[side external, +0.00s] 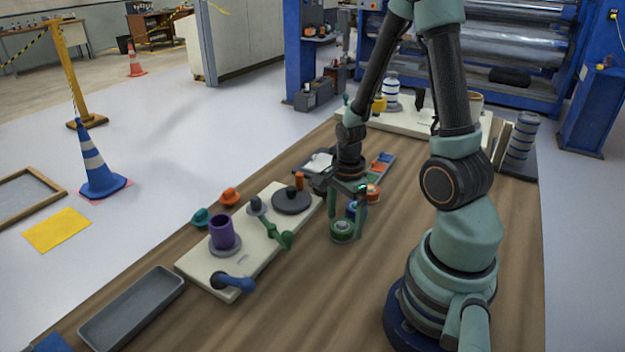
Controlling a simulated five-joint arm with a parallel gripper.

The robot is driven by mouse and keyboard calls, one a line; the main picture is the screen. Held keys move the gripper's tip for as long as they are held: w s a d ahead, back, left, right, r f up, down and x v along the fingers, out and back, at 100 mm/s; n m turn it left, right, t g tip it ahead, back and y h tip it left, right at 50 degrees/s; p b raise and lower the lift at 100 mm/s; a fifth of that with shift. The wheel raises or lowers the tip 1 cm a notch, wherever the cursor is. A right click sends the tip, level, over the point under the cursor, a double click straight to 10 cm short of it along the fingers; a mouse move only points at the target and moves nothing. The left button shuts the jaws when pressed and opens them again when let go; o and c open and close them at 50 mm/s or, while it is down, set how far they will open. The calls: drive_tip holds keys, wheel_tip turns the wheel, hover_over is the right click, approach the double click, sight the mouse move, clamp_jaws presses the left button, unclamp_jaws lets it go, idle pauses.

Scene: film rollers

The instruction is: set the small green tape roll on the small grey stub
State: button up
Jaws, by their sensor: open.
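The small green tape roll (343,232) lies on the wooden table, right of the cream board. My gripper (346,224) points down over it and is open. Its fingertips are at the roll's left and right sides; I cannot tell whether they touch it. A small grey stub (256,206) stands on the cream board (196,263), between a purple cylinder (222,232) and a dark disc (291,202). The stub looks bare. It is left of my gripper.
A blue roll (351,209) and an orange roll (373,192) are close behind the green one. An empty grey tray (132,308) lies at the front left.

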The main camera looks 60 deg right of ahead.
wheel_tip(320, 180, up, 12)
drive_tip(key=shift+f, duration=0.15)
idle(0.4)
idle(0.3)
drive_tip(key=w+a+r+n+t, duration=0.2)
drive_tip(key=a+r+n, duration=0.3)
drive_tip(key=n, duration=0.6)
drive_tip(key=w+a+r+n+t, duration=0.2)
drive_tip(key=a+r+n, duration=0.4)
drive_tip(key=n, duration=0.5)
drive_tip(key=a+t, duration=0.1)
drive_tip(key=a, duration=0.1)
drive_tip(key=shift+a+r+t, duration=0.15)
drive_tip(key=shift+a+t, duration=0.15)
